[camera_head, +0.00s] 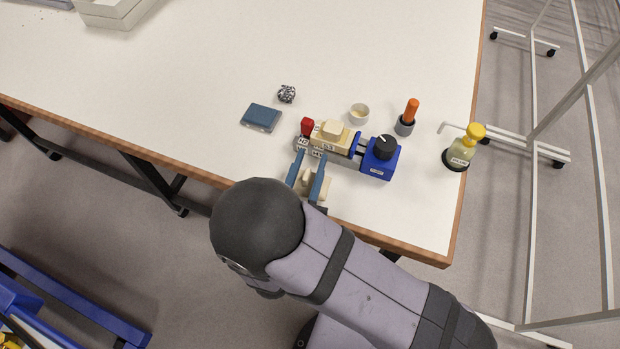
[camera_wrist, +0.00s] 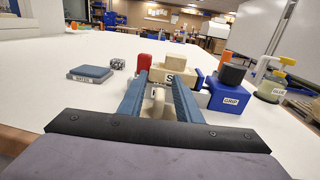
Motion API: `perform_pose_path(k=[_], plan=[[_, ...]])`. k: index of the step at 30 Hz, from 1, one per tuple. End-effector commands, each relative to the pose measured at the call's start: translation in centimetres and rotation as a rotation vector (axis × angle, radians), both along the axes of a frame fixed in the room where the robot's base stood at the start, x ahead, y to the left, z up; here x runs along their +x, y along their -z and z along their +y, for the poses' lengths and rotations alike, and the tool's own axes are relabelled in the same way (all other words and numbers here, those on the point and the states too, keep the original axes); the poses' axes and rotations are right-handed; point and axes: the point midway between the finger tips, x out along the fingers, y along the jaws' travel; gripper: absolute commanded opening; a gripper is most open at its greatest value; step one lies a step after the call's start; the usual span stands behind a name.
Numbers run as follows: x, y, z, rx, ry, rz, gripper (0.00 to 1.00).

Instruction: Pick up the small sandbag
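My gripper (camera_head: 308,163) is open, its two blue fingers apart over the table's front edge area. It also shows in the wrist view (camera_wrist: 157,78). A small cream block (camera_head: 334,128) with rounded edges sits on a larger cream piece marked with an S, beyond the fingertips; it also shows in the wrist view (camera_wrist: 175,63). It looks like the small sandbag, but I cannot be sure. Another pale cream piece (camera_wrist: 158,97) shows low between the fingers, partly hidden by them; I cannot tell whether they touch it.
A blue device with a black knob (camera_head: 381,160) stands right of the cream blocks. A red piece (camera_head: 307,126) stands left. Around are a slate-blue pad (camera_head: 261,117), a speckled lump (camera_head: 287,94), a small cup (camera_head: 359,114), an orange-handled tool (camera_head: 410,112) and a yellow-capped bottle (camera_head: 463,147).

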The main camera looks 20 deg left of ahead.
Motion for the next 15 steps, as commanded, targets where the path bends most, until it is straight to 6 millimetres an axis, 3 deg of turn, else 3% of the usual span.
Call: perform_pose_path(k=[5, 13, 15], plan=[[1.39, -0.04, 0.09, 0.0, 0.001, 0.0, 0.31], [1.51, 0.05, 0.17, -0.001, -0.001, 0.0, 0.31], [1.51, 0.05, 0.17, -0.001, -0.001, 0.0, 0.14]])
